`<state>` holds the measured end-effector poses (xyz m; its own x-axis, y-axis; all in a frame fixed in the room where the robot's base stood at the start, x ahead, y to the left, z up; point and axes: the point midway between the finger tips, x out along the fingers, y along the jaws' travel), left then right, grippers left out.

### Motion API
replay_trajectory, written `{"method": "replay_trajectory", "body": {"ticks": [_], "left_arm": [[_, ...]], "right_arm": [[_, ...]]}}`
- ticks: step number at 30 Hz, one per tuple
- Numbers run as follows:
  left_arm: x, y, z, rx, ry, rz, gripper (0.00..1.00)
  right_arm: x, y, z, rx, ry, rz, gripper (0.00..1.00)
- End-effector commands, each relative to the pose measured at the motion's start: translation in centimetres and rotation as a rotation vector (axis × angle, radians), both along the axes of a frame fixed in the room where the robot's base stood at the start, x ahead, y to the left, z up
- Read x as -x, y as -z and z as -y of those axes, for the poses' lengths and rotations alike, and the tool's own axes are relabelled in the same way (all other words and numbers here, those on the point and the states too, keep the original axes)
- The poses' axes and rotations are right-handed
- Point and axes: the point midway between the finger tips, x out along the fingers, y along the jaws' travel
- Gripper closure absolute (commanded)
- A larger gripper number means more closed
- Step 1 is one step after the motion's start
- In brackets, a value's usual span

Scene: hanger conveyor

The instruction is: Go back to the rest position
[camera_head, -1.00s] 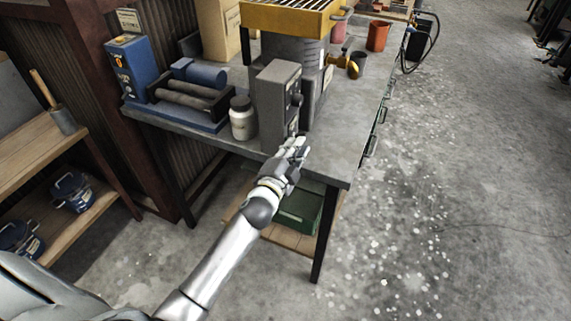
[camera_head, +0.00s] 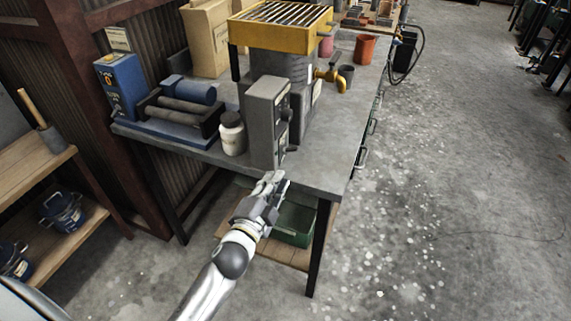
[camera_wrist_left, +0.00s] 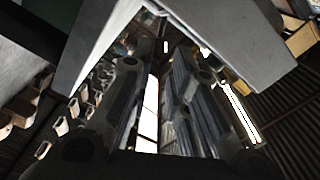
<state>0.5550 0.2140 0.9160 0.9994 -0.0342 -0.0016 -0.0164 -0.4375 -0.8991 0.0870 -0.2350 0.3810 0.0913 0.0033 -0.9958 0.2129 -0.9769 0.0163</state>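My left gripper (camera_head: 272,186) is in front of the near edge of the grey workbench (camera_head: 318,172), just below the grey control box (camera_head: 265,122) in the head view. Its fingers point up the picture. In the left wrist view the left gripper (camera_wrist_left: 165,50) shows two dark fingers with a narrow bright gap between them, and nothing is held there. My right gripper is in neither view.
The bench holds a white jar (camera_head: 232,134), a blue roller unit (camera_head: 180,110) and a yellow-topped machine (camera_head: 280,28). A green bin (camera_head: 293,222) sits on the lower shelf. A wooden shelf (camera_head: 35,165) stands left.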

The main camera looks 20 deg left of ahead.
Motion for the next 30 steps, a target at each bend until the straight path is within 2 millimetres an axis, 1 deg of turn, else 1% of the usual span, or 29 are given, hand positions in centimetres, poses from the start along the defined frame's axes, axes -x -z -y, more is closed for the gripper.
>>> {"method": "replay_trajectory", "body": {"ticks": [5,8,11,12,14,15,17,18,20,21,23,24,26,27,29,30], "left_arm": [[0.0,0.3,0.0,0.003,-0.001,-0.006,0.83],[0.1,2.5,0.0,0.026,-0.001,-0.051,0.83],[0.6,7.6,0.0,0.082,-0.008,-0.153,0.83],[1.1,10.3,-0.1,0.114,-0.014,-0.208,0.83],[2.2,14.7,-0.1,0.165,-0.028,-0.298,0.83],[3.2,17.7,-0.1,0.201,-0.041,-0.360,0.83],[5.0,22.0,-0.1,0.253,-0.062,-0.451,0.83],[6.4,24.8,-0.1,0.287,-0.080,-0.510,0.83],[8.8,28.8,-0.2,0.337,-0.110,-0.599,0.83],[10.5,31.3,-0.3,0.369,-0.133,-0.657,0.83],[13.4,34.9,-0.4,0.415,-0.171,-0.743,0.83],[15.5,37.2,-0.5,0.445,-0.200,-0.799,0.83],[18.9,40.4,-0.6,0.487,-0.246,-0.883,0.83],[21.3,42.4,-0.7,0.515,-0.278,-0.937,0.83],[25.0,45.1,-0.9,0.553,-0.333,-1.018,0.83],[27.6,46.7,-1.0,0.577,-0.371,-1.069,0.83]], "right_arm": [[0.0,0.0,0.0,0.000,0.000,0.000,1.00],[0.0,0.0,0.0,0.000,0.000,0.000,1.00],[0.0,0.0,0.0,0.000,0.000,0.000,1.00],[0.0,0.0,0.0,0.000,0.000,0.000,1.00],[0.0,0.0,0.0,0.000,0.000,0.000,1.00],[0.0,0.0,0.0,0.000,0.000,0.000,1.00],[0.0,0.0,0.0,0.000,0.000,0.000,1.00],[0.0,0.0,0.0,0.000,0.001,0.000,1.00],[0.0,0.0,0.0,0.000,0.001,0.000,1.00],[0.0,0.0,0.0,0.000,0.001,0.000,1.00],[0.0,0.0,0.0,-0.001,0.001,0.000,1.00],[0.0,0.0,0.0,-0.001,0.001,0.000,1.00],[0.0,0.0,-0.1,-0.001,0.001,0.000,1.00],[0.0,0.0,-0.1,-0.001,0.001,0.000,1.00],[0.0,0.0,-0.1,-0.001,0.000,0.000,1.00],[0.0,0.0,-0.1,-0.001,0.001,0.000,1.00]]}}
